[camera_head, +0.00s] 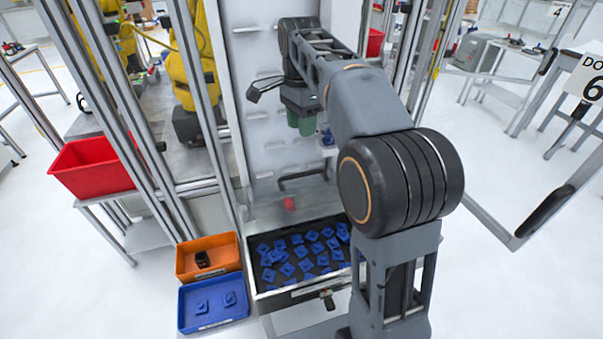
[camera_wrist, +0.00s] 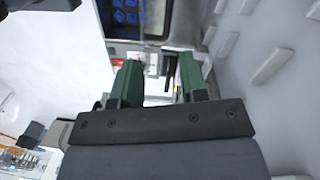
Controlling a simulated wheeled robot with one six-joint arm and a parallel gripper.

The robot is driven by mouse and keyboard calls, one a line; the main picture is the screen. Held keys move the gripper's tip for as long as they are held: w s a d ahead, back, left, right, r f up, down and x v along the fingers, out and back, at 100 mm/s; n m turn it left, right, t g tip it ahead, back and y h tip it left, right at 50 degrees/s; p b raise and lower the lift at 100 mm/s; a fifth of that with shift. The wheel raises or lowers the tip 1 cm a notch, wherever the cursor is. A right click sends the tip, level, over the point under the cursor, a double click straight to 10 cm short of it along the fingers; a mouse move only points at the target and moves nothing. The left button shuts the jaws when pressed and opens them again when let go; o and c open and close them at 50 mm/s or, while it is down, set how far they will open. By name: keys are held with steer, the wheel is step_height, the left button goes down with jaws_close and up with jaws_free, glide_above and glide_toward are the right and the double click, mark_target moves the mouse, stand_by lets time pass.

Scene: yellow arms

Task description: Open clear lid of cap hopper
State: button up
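The cap hopper (camera_head: 268,295) is a metal-edged dark bin of blue caps, low in the middle of the head view. Its blue caps also show at the top of the wrist view. A dark bar handle (camera_head: 303,178) stands behind the bin, near a grey sheet-like surface. I cannot clearly make out the clear lid or whether it is raised. My gripper (camera_head: 304,127) has green fingers and hangs above and behind the handle, apart from it. The wrist view shows a wide gap between the fingers (camera_wrist: 158,82), with nothing held.
An orange bin (camera_head: 222,245) with a black item and a blue bin (camera_head: 185,308) stand left of the hopper. A red bin (camera_head: 95,166) is farther left, past metal posts. A light slotted panel (camera_head: 257,75) stands close behind my gripper. A red knob-like thing (camera_head: 289,204) sits behind the caps.

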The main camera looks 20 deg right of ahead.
steer(key=w+m+g, duration=0.1)
steer(key=w+m, duration=0.2)
steer(key=b, duration=0.2)
glide_toward(303, 195)
steer(key=w+f, duration=0.2)
steer(key=f, duration=0.1)
steer(key=w+d+f, duration=0.1)
steer(key=f, duration=0.1)
jaws_close()
stand_by(0.4)
